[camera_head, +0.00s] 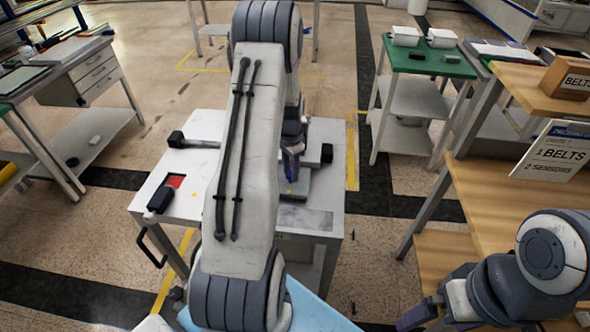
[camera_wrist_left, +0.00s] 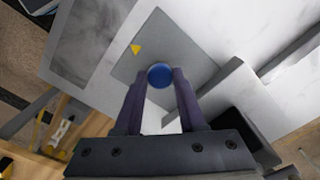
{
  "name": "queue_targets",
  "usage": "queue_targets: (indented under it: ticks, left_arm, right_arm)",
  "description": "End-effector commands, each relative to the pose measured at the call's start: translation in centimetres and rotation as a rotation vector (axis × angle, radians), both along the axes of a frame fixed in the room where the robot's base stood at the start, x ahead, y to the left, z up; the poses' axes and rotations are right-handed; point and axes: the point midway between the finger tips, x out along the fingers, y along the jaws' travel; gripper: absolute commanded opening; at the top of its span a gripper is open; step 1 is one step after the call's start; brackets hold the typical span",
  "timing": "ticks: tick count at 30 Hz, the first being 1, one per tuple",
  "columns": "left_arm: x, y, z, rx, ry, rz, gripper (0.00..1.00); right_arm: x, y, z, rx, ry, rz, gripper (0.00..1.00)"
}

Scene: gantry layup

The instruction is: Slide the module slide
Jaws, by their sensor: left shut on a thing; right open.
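The module slide is a grey plate (camera_wrist_left: 192,45) with a yellow triangle and a round blue knob (camera_wrist_left: 160,74). The plate (camera_head: 300,184) also shows in the head view on top of the white cart (camera_head: 318,220), partly hidden by my left arm. My left gripper (camera_head: 291,168) points down over the plate. In the left wrist view its two purple fingers (camera_wrist_left: 160,84) are shut on the blue knob, one on each side. My right gripper (camera_head: 418,314) is open at the lower right, apart from the cart; its fingers show only in part.
A grey bar with a black end block (camera_head: 176,139) lies at the cart's back left. A wooden shelf (camera_head: 490,200) stands right, a green-topped table (camera_head: 430,62) behind. Floor around the cart is clear.

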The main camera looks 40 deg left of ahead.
Motion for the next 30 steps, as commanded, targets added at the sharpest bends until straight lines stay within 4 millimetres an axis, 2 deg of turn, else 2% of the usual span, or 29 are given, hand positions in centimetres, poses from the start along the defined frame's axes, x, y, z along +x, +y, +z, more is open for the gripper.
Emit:
queue_targets:
  ticks: [8, 9, 11, 12, 23, 26, 30]
  left_arm:
    - [0.5, -0.3, 0.2, 0.000, -0.009, 0.000, 0.00]
    - [0.5, -0.4, 0.2, -0.001, -0.010, -0.001, 0.43]
    - [0.5, -0.4, 0.2, 0.000, -0.009, -0.002, 0.66]
    - [0.5, -0.4, 0.1, 0.000, -0.008, -0.002, 0.69]
    - [0.2, -0.1, 0.5, 0.000, -0.004, 0.000, 0.69]
    - [0.3, -0.1, 1.7, 0.001, -0.008, 0.000, 0.69]
    - [0.3, -0.1, 4.5, 0.003, -0.010, -0.001, 0.69]
  right_arm:
    - [0.0, 0.0, 0.0, 0.000, 0.000, 0.000, 1.00]
    - [0.0, 0.0, 0.0, 0.000, 0.000, 0.000, 1.00]
    - [0.0, 0.0, 0.0, 0.000, 0.000, 0.000, 1.00]
    - [0.0, 0.0, 0.0, 0.000, 0.000, 0.000, 1.00]
    - [0.0, 0.0, -0.1, 0.000, 0.000, 0.000, 1.00]
    - [0.0, 0.0, -0.3, 0.000, 0.000, 0.000, 1.00]
    - [0.0, 0.0, -0.7, 0.000, 0.000, 0.000, 1.00]
